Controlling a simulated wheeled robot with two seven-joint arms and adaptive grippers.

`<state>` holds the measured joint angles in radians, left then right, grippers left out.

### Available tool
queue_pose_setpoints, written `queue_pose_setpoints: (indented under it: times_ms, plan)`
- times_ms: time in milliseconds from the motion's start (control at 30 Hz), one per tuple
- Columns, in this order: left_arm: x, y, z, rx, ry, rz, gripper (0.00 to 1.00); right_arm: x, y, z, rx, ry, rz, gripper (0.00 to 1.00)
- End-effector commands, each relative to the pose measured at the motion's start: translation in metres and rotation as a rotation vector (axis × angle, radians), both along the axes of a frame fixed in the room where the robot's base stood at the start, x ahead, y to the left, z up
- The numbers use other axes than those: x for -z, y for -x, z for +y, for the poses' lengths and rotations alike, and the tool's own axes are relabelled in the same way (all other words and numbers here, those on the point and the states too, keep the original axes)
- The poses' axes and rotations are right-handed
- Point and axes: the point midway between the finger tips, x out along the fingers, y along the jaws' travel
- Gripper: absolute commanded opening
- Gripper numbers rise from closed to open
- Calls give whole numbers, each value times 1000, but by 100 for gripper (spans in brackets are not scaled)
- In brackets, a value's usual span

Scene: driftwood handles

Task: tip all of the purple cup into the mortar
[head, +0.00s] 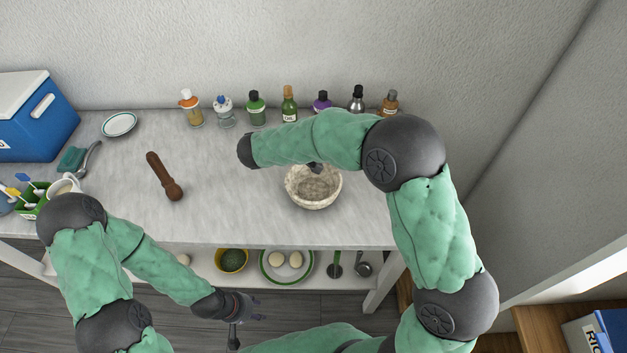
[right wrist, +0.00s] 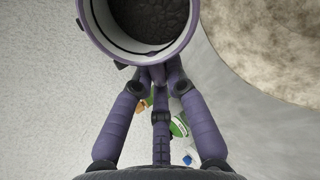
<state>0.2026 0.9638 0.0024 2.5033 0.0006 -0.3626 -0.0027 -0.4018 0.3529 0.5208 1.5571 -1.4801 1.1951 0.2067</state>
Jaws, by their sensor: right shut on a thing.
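The mortar (head: 313,201) is a pale, rough stone bowl on the table, right of centre. It looks pale inside, and its back rim is partly covered by my right arm. The purple cup (right wrist: 190,40) shows at the top of the right wrist view, its mouth facing the camera, with dark grainy contents inside. My right gripper (right wrist: 160,75) is shut on the cup, close beside what looks like the mortar (right wrist: 275,40). In the head view the cup and right gripper are mostly hidden by my arm. My left gripper (head: 247,322) is empty and looks open, in front of the table.
A brown wooden pestle (head: 165,178) lies left of the mortar. Several bottles (head: 289,104) stand along the wall. A saucer (head: 119,124), blue cooler (head: 38,115) and green caddy (head: 30,205) are at the left. The lower shelf holds a plate (head: 265,275) and yellow bowl (head: 231,268).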

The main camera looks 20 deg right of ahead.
Motion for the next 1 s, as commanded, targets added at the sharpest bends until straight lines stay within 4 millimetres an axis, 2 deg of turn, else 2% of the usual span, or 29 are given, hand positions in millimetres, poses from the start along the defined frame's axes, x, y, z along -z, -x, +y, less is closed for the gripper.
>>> queue_pose_setpoints:
  times_ms: [1000]
  plan:
    - [32,0,0,0,0,0,40,11,2,2,-2,105,-86,0]
